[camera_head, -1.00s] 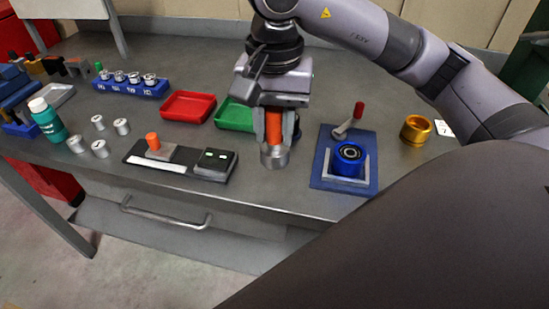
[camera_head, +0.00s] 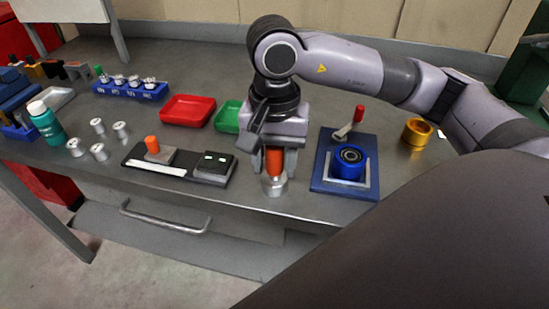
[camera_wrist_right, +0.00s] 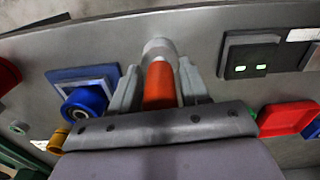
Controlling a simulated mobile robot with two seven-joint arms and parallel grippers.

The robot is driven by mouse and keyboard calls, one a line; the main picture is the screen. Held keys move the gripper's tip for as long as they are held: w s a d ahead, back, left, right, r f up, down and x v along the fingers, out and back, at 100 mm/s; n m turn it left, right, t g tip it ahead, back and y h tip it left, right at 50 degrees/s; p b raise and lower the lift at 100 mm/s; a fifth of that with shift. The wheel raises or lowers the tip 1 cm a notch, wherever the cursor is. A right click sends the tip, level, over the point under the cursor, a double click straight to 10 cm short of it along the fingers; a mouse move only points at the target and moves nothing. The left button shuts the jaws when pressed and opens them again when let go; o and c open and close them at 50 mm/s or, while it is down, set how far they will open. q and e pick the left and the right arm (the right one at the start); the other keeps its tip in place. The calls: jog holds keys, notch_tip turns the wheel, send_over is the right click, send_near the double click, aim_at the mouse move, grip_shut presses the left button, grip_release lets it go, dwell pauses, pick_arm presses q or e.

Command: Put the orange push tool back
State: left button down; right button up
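The orange push tool (camera_head: 274,163) has an orange handle and a wider silver end (camera_head: 274,186) pointing down. My right gripper (camera_head: 274,168) is above the workbench near its front edge, with its fingers on both sides of the handle, shut on it. The tool looks upright, its silver end at or just above the bench top; contact is unclear. The right wrist view shows the orange handle (camera_wrist_right: 160,86) between the two fingers, with the silver end (camera_wrist_right: 159,47) beyond them. My left gripper is not in view.
A blue fixture (camera_head: 322,183) with a blue ring and red-handled lever stands to the right. A black box (camera_head: 213,167) stands close to the left. Red (camera_head: 187,110) and green (camera_head: 227,117) trays lie behind. A gold ring (camera_head: 416,131) is further right.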

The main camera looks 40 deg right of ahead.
jog(key=shift+o, duration=0.3)
jog(key=shift+r, duration=0.25)
notch_tip(320, 180, up, 12)
jog(key=shift+f+p, duration=0.1)
jog(key=shift+p, duration=0.95)
